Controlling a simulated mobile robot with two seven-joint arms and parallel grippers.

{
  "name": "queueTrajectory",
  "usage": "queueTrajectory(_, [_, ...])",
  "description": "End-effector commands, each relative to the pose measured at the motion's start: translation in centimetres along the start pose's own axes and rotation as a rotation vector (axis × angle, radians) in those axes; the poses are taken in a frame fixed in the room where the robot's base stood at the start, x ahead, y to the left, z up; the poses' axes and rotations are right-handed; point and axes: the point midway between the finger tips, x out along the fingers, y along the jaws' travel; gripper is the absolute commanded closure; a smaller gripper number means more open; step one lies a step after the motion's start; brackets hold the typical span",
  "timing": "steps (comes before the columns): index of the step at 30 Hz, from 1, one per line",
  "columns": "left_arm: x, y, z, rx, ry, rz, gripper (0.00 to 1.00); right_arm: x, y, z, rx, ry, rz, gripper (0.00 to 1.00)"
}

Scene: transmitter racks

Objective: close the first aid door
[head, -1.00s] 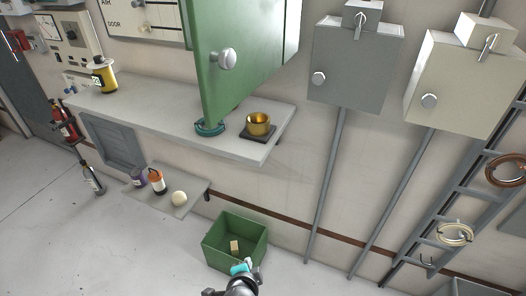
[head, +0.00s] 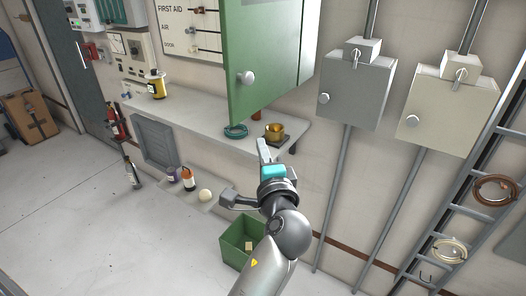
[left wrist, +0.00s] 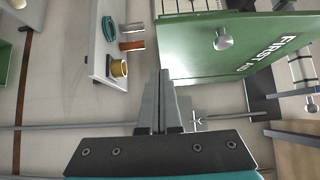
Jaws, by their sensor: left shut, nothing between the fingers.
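The green first aid door (head: 262,62) stands swung out from the wall at the top of the head view, with a round silver knob (head: 246,78). In the left wrist view the door (left wrist: 205,60) carries the words FIRST AID and its knob (left wrist: 223,39). The cabinet behind the door is mostly hidden. My left gripper (head: 263,150) is shut and empty, below the door in the head view. In the left wrist view its fingertips (left wrist: 162,80) point up beside the door's lower left corner; I cannot tell whether they touch. My right gripper is not in view.
A wall shelf (head: 190,122) below the door holds a yellow cup (head: 274,131), a teal ring (head: 236,131) and a yellow bottle (head: 157,86). A green bin (head: 232,242) stands on the floor. Grey (head: 353,92) and cream (head: 450,105) boxes hang on the right.

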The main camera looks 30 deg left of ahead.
Motion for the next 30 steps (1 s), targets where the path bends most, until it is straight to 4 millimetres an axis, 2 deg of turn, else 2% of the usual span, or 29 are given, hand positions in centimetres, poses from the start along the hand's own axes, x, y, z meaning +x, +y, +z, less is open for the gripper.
queueTrajectory(1, [1.2, -0.2, 0.0, 0.002, -0.002, -0.003, 1.00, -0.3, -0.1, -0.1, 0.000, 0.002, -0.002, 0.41])
queueTrajectory(6, [4.8, -0.2, 0.0, 0.001, -0.001, -0.002, 1.00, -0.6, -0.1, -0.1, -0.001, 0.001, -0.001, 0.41])
queueTrajectory(9, [6.6, -0.1, 0.1, 0.000, -0.001, -0.001, 1.00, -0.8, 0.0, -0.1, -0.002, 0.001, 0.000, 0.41])
queueTrajectory(12, [7.7, -0.1, 1.3, 0.002, -0.002, 0.000, 1.00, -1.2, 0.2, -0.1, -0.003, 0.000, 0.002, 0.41])
queueTrajectory(19, [9.0, 0.0, 2.7, -0.001, 0.001, 0.002, 1.00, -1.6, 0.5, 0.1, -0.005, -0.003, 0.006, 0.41])
queueTrajectory(30, [9.2, 0.1, 2.8, -0.001, 0.001, 0.002, 1.00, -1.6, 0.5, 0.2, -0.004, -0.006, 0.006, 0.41])
